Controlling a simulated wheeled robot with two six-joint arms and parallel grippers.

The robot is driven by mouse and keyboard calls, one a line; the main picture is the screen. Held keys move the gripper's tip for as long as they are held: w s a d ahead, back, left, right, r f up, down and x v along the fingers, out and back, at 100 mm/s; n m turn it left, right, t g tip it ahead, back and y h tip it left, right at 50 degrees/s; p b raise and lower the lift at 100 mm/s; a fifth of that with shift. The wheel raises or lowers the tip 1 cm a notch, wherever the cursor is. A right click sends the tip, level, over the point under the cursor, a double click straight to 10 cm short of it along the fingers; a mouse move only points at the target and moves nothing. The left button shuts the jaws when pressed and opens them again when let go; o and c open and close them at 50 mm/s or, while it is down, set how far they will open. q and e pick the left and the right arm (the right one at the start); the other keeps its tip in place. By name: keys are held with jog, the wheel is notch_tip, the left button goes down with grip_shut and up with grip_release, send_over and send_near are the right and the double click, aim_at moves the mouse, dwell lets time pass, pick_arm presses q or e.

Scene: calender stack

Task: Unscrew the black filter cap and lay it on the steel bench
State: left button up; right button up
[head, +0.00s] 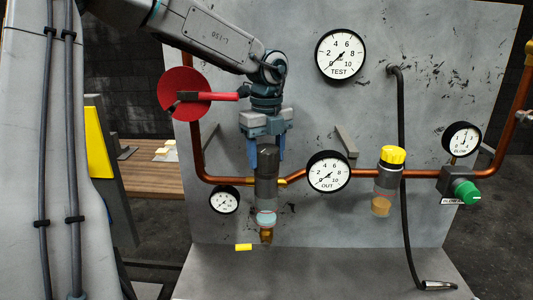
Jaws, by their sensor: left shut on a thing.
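The black filter cap (266,164) sits upright at the top of the left filter on the copper pipe. Below it are a pale clear bowl (266,217) and a brass end (266,236). My left gripper (266,153) points straight down from above, its blue fingers on both sides of the cap's top, shut on it. I cannot tell whether the cap has turned or loosened. The steel bench (325,272) lies in front, below the panel. My right gripper is not in view.
A second filter with a yellow cap (391,155) hangs to the right. The OUT gauge (328,172) is close beside the left filter. A red disc-shaped handle (184,93) is left of my gripper. A black hose (402,225) ends at the bench's right; a yellow tag (243,247) lies at left.

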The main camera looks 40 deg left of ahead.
pick_arm(q)
jog(key=shift+s+n, duration=0.1)
jog(key=shift+n, duration=0.9)
jog(key=shift+f, duration=0.1)
jog(key=shift+n, duration=1.1)
jog(key=shift+n, duration=1.1)
